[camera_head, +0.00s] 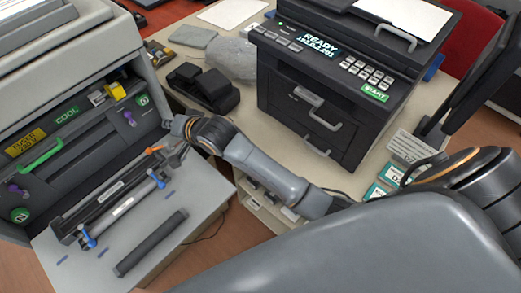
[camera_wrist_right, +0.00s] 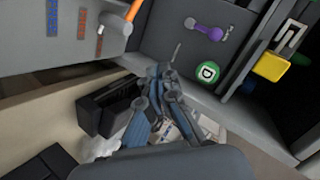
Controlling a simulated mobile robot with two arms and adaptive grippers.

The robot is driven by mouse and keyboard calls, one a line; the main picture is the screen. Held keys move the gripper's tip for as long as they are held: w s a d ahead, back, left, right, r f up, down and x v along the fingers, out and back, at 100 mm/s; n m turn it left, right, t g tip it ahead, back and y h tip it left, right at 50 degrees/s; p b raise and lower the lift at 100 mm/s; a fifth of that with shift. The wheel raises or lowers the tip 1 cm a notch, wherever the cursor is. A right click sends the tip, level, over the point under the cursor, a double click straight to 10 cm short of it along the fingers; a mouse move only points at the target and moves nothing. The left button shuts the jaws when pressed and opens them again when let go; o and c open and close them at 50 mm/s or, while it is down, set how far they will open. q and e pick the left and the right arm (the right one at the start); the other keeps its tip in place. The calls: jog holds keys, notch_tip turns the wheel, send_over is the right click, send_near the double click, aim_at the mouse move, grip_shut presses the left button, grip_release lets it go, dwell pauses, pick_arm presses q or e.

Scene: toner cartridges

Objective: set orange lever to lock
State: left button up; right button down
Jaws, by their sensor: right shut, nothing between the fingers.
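The small orange lever (camera_head: 155,149) sits at the far end of the unit with blue-capped rods on the grey open flap of the large machine. An orange-tipped piece (camera_wrist_right: 99,32), which looks like the same lever, shows at the upper left in the right wrist view, by blue and orange lettering. My right gripper (camera_head: 175,138) is just right of the lever in the head view. Its fingers (camera_wrist_right: 160,75) are shut and empty. I cannot tell whether they touch the lever. Its lock marking is too small to read. My left gripper is not in view.
A dark cylinder (camera_head: 151,242) lies on the flap (camera_head: 205,215). The open machine has a green handle (camera_head: 40,155), a yellow piece (camera_head: 115,90) and purple levers (camera_head: 130,118). A black printer (camera_head: 320,85) and a black object (camera_head: 203,88) stand on the beige table.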

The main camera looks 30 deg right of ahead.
jog(key=b+v, duration=0.1)
jog(key=v, duration=0.8)
jog(key=s+d+f+n+g+h, duration=0.1)
jog(key=s+d+f+n+g, duration=0.1)
jog(key=s+d+f, duration=0.3)
jog(key=s+d+f+n+g+h, duration=0.2)
jog(key=s+d+f, duration=0.3)
jog(key=s, duration=0.7)
notch_tip(320, 180, down, 2)
jog(key=shift+d+f+n+g+h, duration=0.1)
jog(key=shift+d+n+g+h, duration=0.2)
jog(key=shift+n+g, duration=0.5)
jog(key=shift+s, duration=0.1)
